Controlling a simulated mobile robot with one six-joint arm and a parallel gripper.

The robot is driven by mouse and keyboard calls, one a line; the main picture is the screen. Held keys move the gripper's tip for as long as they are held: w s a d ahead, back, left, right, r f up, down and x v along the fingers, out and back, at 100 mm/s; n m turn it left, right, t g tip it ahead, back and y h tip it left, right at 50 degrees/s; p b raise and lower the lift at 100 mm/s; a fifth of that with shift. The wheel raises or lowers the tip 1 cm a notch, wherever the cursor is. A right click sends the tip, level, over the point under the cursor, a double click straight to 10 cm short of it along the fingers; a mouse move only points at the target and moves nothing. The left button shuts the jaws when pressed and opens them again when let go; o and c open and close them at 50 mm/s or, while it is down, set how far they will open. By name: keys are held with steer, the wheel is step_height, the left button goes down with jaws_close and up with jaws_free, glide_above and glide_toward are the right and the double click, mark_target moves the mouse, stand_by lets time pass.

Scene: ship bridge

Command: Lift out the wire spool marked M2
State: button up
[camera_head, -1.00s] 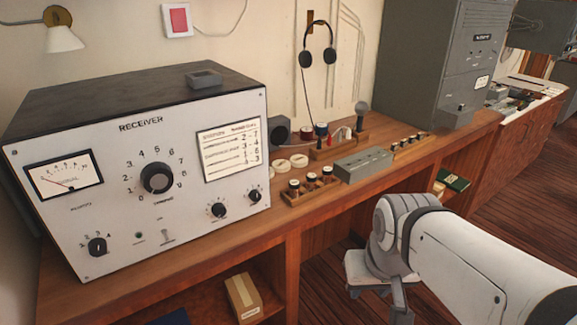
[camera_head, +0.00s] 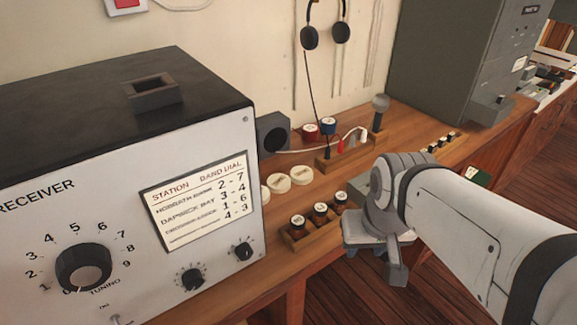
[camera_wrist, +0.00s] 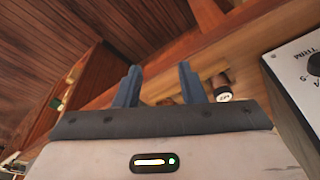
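A small wooden rack (camera_head: 306,238) holds three dark spools with white, marked tops, in a row on the desk. They are the left spool (camera_head: 297,221), the middle spool (camera_head: 320,210) and the right spool (camera_head: 340,198). The marks are too small to read surely, so I cannot tell which is M2. My gripper (camera_head: 396,272) is in front of the desk edge, right of the rack and apart from it. In the wrist view my gripper (camera_wrist: 158,88) has its two fingers apart with nothing between them. A spool with a pale marked top (camera_wrist: 223,95) shows right of the fingers.
The large receiver (camera_head: 170,215) stands left of the rack. Pale round coils (camera_head: 278,183) lie behind it. Open floor lies in front of the desk.

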steer(key=shift+s+d, duration=0.1)
steer(key=shift+o, duration=0.7)
steer(key=shift+r, duration=0.1)
steer(key=shift+o, duration=0.7)
steer(key=shift+w+r, duration=0.15)
steer(key=shift+w, duration=0.2)
steer(key=shift+o, duration=1)
steer(key=w+a+r+m+g+p, duration=0.1)
steer(key=w+a+p, duration=0.1)
steer(key=w, duration=0.3)
steer(key=shift+w+a+r, duration=0.15)
steer(key=shift+w+a, duration=0.05)
steer(key=shift+a, duration=0.55)
steer(key=m+g+p, duration=0.1)
steer(key=g+p, duration=0.1)
glide_above(298, 220)
steer(key=shift+d+f, duration=0.15)
steer(key=shift+f, duration=0.85)
steer(key=shift+a+f+p, duration=0.2)
steer(key=shift+f+p, duration=0.2)
steer(key=shift+f, duration=3.2)
